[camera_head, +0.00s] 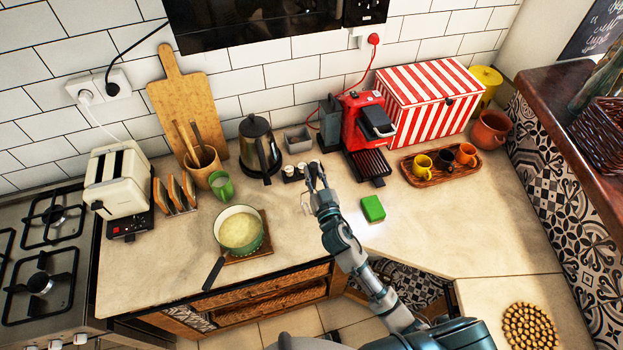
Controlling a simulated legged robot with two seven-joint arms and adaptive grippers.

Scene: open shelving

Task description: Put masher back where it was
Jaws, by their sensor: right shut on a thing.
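My right gripper (316,178) is over the counter, in front of the small jars and right of the kettle. It is shut on a thin metal thing, which I take to be the masher (305,203). Only a thin, pale wire part of it shows at the left of the fingers; the rest is too small or hidden to make out. A green pot (262,240) with pale mash and a black handle stands on a wooden board to the left, apart from the gripper. My left gripper is not in view.
Behind the gripper are small jars (289,171), a dark kettle (259,148), a grey box (298,139) and a red coffee machine (362,125). A utensil pot (203,167) and green mug (222,186) stand left. A green sponge (373,208) lies right.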

